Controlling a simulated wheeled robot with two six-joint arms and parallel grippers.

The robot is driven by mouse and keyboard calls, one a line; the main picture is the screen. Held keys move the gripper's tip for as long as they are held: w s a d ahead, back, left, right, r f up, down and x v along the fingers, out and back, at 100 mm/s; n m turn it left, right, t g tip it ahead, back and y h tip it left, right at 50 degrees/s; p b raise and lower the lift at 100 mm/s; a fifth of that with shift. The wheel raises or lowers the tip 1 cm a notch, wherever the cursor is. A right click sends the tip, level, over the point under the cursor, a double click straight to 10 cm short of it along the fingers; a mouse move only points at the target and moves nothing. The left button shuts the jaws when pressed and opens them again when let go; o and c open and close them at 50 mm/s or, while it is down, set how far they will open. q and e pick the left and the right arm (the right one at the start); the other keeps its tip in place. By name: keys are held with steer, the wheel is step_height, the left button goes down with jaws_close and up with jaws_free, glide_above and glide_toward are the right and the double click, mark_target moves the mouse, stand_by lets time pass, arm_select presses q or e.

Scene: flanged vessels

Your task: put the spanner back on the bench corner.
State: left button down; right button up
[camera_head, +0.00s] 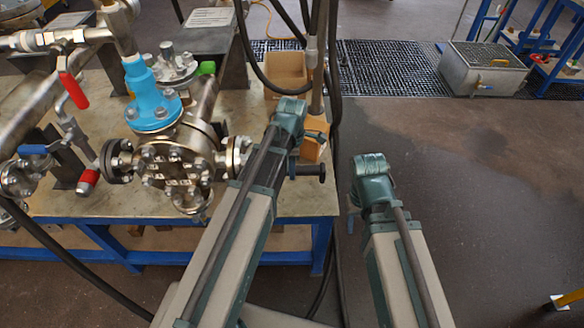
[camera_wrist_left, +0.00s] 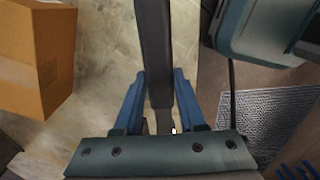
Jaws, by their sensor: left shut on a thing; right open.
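My left gripper (camera_head: 296,168) is over the right end of the bench, mostly hidden behind its own wrist. In the left wrist view its blue fingers (camera_wrist_left: 160,105) are shut on a dark bar, which I take to be the spanner (camera_wrist_left: 154,45). The bar runs up out of the picture. In the head view a dark piece of the spanner (camera_head: 311,171) sticks out to the right of the fingers. The bench (camera_head: 285,203) has a pale top; its front right corner lies just below the gripper. My right gripper (camera_head: 351,222) is off the bench's right side, mostly hidden.
A flanged vessel (camera_head: 180,165) with a blue fitting (camera_head: 150,95) stands left of my left arm. A cardboard box (camera_wrist_left: 35,60) is beside the gripper. Cables hang behind it. The floor to the right is open, with a metal tank (camera_head: 483,70) farther back.

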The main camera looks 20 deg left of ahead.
arm_select(q)
steer(key=shift+f, duration=0.15)
step_height(320, 180, down, 8)
steer(key=b, duration=0.8)
steer(key=shift+f+b, duration=0.35)
steer(key=shift+b, duration=0.1)
steer(key=shift+c, duration=2)
jaws_free()
steer(key=o, duration=0.4)
